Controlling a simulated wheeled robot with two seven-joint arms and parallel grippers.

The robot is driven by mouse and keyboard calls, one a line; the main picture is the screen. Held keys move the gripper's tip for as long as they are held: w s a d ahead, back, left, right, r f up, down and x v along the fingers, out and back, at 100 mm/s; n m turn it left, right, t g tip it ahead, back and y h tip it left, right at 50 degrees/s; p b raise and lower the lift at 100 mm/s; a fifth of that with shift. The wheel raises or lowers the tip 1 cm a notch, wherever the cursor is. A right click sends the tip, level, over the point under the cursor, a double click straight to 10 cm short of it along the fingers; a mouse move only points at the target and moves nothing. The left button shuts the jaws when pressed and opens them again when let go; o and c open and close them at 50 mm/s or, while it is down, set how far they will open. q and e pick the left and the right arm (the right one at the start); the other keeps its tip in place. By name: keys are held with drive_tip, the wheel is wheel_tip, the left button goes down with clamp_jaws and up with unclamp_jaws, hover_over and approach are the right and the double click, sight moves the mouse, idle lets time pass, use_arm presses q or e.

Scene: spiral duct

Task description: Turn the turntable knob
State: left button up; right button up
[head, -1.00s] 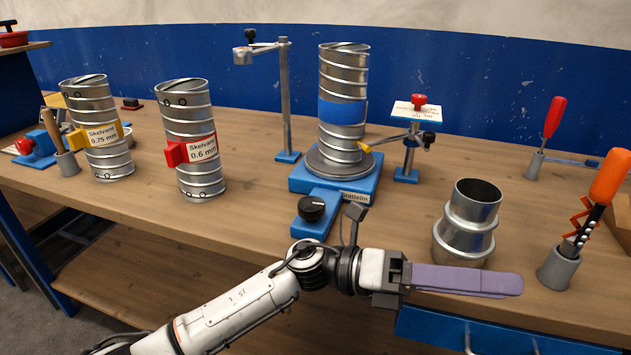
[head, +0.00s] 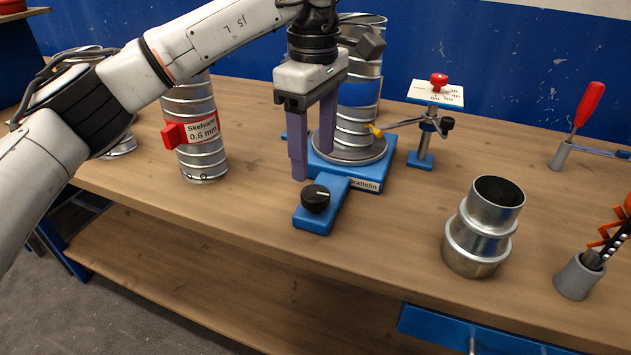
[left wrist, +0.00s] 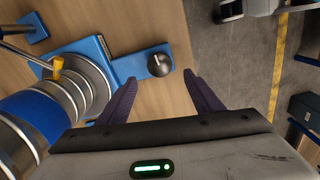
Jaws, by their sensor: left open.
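The black turntable knob (head: 316,198) sits on the blue arm of the turntable base (head: 376,176), toward the bench's front edge. It also shows in the left wrist view (left wrist: 159,65), ahead of the fingertips and between their lines. A spiral duct with a blue band (head: 362,92) stands upright on the round turntable plate, partly hidden by my arm. My left gripper (head: 312,168) points down with two purple fingers apart and empty. In the head view its fingertips appear just behind and above the knob, apart from it. My right gripper is not in view.
A duct with a red clamp (head: 190,135) stands left of the turntable. A metal reducer (head: 484,226) stands to the right. A gauge stand (head: 428,130) with a yellow-tipped pointer reaches the banded duct. The bench front between the knob and reducer is clear.

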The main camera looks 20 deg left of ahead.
sight(315, 192)
use_arm(q)
wheel_tip(315, 192, down, 8)
drive_tip(key=shift+r, duration=0.25)
drive_tip(key=shift+d, duration=0.1)
drive_tip(key=c, duration=1.1)
drive_tip(key=shift+o, duration=0.2)
drive_tip(key=shift+n, duration=0.4)
